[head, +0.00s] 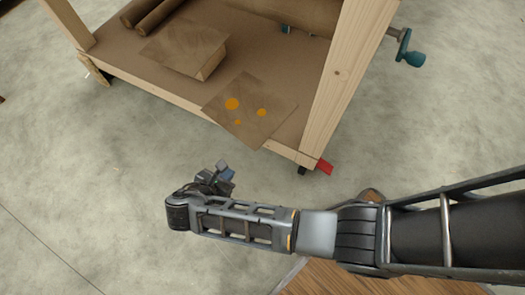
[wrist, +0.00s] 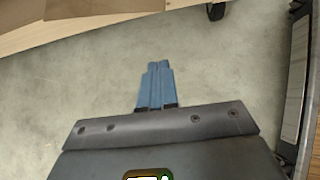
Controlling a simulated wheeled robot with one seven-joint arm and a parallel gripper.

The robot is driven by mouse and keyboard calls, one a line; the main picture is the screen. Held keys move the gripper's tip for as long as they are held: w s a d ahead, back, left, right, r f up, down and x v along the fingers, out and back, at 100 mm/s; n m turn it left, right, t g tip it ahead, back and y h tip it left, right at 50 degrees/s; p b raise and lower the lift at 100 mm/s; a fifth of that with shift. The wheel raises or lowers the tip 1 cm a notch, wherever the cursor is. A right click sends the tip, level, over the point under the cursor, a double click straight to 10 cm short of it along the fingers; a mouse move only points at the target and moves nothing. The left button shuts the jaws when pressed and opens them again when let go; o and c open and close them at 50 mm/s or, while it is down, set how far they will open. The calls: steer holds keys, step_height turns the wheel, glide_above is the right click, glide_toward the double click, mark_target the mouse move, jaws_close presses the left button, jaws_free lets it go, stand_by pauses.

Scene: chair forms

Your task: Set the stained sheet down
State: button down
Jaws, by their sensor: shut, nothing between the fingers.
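The stained sheet (head: 263,98) is a brown square with several orange spots. It lies on the lower shelf of the wooden workbench, near its front right, with a corner reaching over the shelf's front edge. My gripper (head: 228,172) is in front of the shelf, apart from the sheet and nearer to me. In the wrist view my gripper (wrist: 157,66) has its blue fingers together with nothing between them, over bare floor.
A plain brown sheet (head: 182,42) lies over a block on the shelf (head: 125,68), left of the stained sheet. Brown rolls (head: 150,18) lie behind. A wooden leg (head: 345,75) with a teal crank (head: 408,52) stands at right. The concrete floor (head: 90,190) is clear at left.

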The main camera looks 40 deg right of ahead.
steer(key=b, duration=0.6)
glide_toward(255, 144)
steer(key=shift+w+d+f, duration=0.1)
steer(key=shift+d+f, duration=0.2)
steer(key=shift+f, duration=0.65)
steer(key=shift+w+d+f, duration=0.1)
steer(key=shift+d+f, duration=0.15)
steer(key=shift+f, duration=0.65)
steer(key=shift+d+f, duration=0.3)
steer(key=shift+f, duration=0.65)
steer(key=d, duration=0.1)
steer(key=w+d+p, duration=0.1)
steer(key=d, duration=0.1)
steer(key=shift+r, duration=0.2)
steer(key=shift+w+d+f, duration=0.1)
steer(key=shift+d+f, duration=0.05)
steer(key=shift+d, duration=0.2)
steer(key=shift+a+p, duration=0.1)
steer(key=shift+p, duration=0.2)
